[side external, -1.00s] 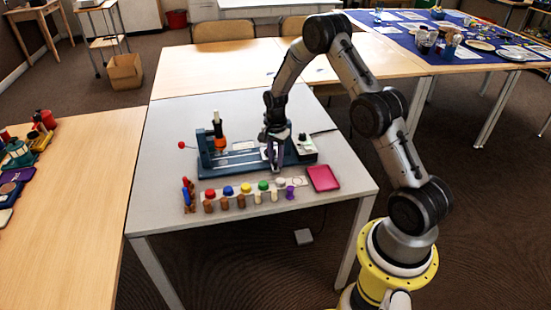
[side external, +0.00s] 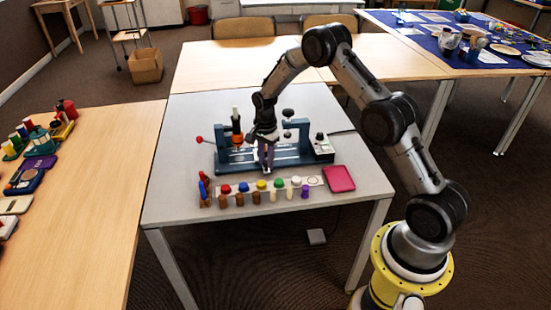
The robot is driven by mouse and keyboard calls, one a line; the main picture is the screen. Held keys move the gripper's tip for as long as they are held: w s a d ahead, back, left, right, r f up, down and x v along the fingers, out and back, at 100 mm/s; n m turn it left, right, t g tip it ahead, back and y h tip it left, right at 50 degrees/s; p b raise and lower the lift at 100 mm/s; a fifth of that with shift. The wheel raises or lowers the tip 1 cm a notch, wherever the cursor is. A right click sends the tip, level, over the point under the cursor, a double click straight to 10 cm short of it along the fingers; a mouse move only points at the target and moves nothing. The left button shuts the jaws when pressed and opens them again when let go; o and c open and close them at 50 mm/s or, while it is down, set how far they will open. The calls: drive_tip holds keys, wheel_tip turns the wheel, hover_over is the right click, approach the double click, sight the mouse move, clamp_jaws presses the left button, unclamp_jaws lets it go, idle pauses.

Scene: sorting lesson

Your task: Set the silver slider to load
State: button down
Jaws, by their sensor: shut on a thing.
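A blue-grey machine (side external: 221,160) with a long base and pale rails (side external: 290,157) stands on the grey table. My gripper (side external: 265,166) points down over the middle of the rails. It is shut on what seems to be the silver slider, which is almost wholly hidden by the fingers. Left of the gripper is an upright black tool with an orange part (side external: 238,140). Right of it is a blue-grey frame (side external: 304,135) with a dark knob (side external: 288,113) on top. I cannot read a load mark.
A control box (side external: 322,146) sits at the machine's right end, and a red-knobbed lever (side external: 199,139) sticks out left. In front are a row of several coloured pegs (side external: 262,184) and a pink tray (side external: 339,179). The grey table's (side external: 190,222) front strip is clear.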

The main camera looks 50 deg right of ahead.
drive_tip(key=c, duration=0.7)
unclamp_jaws()
drive_tip(key=shift+o, duration=0.2)
wheel_tip(320, 180, up, 14)
